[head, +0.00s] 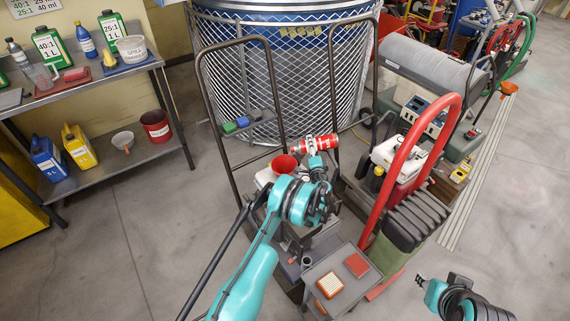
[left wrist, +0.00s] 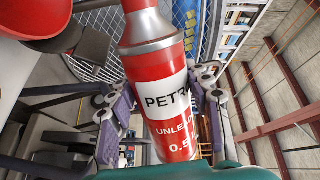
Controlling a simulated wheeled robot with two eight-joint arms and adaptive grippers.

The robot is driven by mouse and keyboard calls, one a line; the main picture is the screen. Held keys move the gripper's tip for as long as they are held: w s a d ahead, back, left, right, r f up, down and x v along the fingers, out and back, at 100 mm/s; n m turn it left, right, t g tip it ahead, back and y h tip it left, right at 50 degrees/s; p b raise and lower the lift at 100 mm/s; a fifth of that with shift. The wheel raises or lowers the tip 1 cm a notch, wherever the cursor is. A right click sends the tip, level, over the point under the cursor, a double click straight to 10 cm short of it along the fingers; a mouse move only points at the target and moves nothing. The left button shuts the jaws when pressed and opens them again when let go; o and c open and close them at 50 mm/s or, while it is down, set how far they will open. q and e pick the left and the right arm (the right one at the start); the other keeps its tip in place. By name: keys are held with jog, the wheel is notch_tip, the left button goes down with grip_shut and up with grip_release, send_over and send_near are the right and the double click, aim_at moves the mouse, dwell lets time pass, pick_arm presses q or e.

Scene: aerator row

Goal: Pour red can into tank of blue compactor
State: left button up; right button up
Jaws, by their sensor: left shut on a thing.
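A red can (head: 322,143) with a white label is held in my left gripper (head: 318,156). It lies close to level in the head view, with its narrow end to the left, near a red funnel (head: 285,163). The left wrist view shows the can (left wrist: 170,95) close up, its silver shoulder and red neck toward the top, between the fingers of the left gripper (left wrist: 160,100). The funnel (left wrist: 45,22) shows at the upper left there. The machine under the funnel is largely hidden by my left arm. My right gripper (head: 424,282) is at the lower right, apart from these things; its jaw opening is unclear.
A tall black handle frame (head: 206,88) stands left of the can. A red hoop handle (head: 398,160) rises at the right beside a dark green ribbed machine (head: 410,222). A shelf bench (head: 100,82) is at the left; floor between is clear.

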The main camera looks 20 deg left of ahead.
pick_arm(q)
jog(key=shift+n, duration=0.3)
dwell(0.5)
jog(key=shift+s+a+n, duration=0.1)
jog(key=shift+a+n, duration=0.1)
jog(key=shift+n, duration=0.5)
dwell(0.8)
jog(key=shift+s+a+f+n, duration=0.1)
jog(key=shift+s+a+n, duration=0.1)
jog(key=shift+a+n, duration=0.25)
jog(key=shift+s+a+f+n, duration=0.15)
jog(key=shift+a+n, duration=0.1)
jog(key=shift+n, duration=0.4)
dwell(0.4)
